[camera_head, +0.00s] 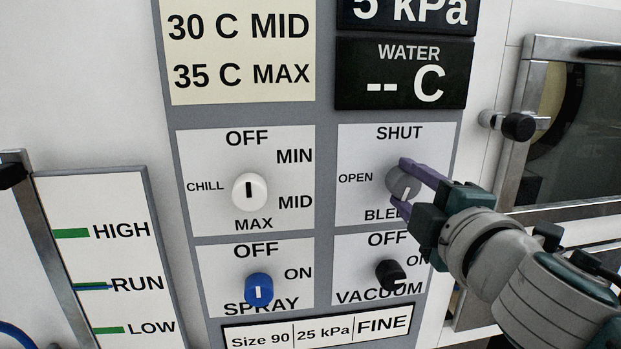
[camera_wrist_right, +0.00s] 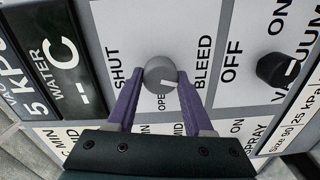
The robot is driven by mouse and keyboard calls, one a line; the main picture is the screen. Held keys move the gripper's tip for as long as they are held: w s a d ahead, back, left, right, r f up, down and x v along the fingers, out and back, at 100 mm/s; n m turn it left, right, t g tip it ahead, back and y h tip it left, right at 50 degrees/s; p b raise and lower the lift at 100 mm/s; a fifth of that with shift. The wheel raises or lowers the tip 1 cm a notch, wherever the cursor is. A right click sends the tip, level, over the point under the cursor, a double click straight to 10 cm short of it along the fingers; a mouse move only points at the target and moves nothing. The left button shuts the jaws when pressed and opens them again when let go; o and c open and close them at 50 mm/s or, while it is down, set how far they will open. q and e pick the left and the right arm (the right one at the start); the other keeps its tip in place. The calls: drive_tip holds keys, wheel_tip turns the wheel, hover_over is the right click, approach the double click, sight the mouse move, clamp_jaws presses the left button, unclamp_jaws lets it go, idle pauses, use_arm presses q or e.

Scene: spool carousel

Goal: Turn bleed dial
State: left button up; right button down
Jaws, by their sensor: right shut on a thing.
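The bleed dial (camera_head: 400,184) is a grey round knob on a white plate marked SHUT at the top, OPEN at the left and BLEED at the bottom. The right wrist view shows the dial (camera_wrist_right: 159,70) between the fingers, with its white mark turned towards BLEED. My right gripper (camera_head: 406,186) reaches in from the right, its purple fingers on either side of the dial. In the right wrist view the gripper (camera_wrist_right: 159,80) is shut on it. Part of the word BLEED is hidden by a finger in the head view. My left gripper is not in view.
A white chill dial (camera_head: 249,191) is to the left. A blue spray dial (camera_head: 259,288) and a black vacuum dial (camera_head: 390,275) sit below, the latter close under my gripper. The water display (camera_head: 402,73) reads "-- C". A framed door with a black knob (camera_head: 518,126) is at the right.

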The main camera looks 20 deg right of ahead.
drive_tip(key=n, duration=0.6)
drive_tip(key=shift+p, duration=0.4)
drive_tip(key=n+p, duration=0.1)
drive_tip(key=n, duration=0.5)
drive_tip(key=shift+h, duration=0.3)
drive_tip(key=shift+c, duration=1.4)
unclamp_jaws()
drive_tip(key=shift+f, duration=0.1)
drive_tip(key=shift+s, duration=0.15)
